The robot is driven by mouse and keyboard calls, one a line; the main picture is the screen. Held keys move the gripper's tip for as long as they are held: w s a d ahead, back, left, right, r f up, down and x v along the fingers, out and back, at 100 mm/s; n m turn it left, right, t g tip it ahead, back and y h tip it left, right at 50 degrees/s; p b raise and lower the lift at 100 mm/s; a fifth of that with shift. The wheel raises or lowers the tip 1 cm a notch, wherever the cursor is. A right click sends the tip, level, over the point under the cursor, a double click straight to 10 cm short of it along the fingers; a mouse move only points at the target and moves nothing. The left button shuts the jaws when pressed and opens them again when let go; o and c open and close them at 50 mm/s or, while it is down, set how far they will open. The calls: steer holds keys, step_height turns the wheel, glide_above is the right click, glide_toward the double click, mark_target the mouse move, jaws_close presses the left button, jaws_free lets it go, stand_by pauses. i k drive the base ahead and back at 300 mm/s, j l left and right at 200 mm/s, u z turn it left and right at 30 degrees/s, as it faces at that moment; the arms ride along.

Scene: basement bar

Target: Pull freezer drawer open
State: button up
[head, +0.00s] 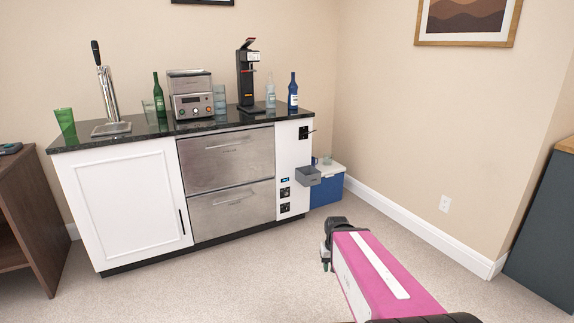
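Two stainless steel drawers sit one above the other in the bar cabinet. The upper drawer (228,160) and the lower drawer (233,209) both look shut. Each has a thin horizontal handle, the upper handle (227,146) and the lower handle (230,201). No label shows which one is the freezer drawer. My gripper (325,262) is at the end of my pink and white arm, in front and to the right of the cabinet, well apart from the drawers. Its fingers are small and dark, and I cannot see whether they are open.
The dark counter (250,119) holds a beer tap (107,90), an ice-maker-like appliance (191,95), a black machine (247,75), bottles and glasses. A blue cooler (327,187) stands right of the cabinet. A grey tray (308,176) juts from the cabinet side. Carpet (230,270) in front is clear.

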mark_target(213, 214)
steer(key=i, duration=0.9)
steer(key=i+z, duration=0.1)
steer(key=i, duration=0.8)
steer(key=i+u, duration=0.1)
steer(key=u, duration=1.15)
steer(key=l+u, duration=0.35)
steer(key=l, duration=0.2)
steer(key=k, duration=0.05)
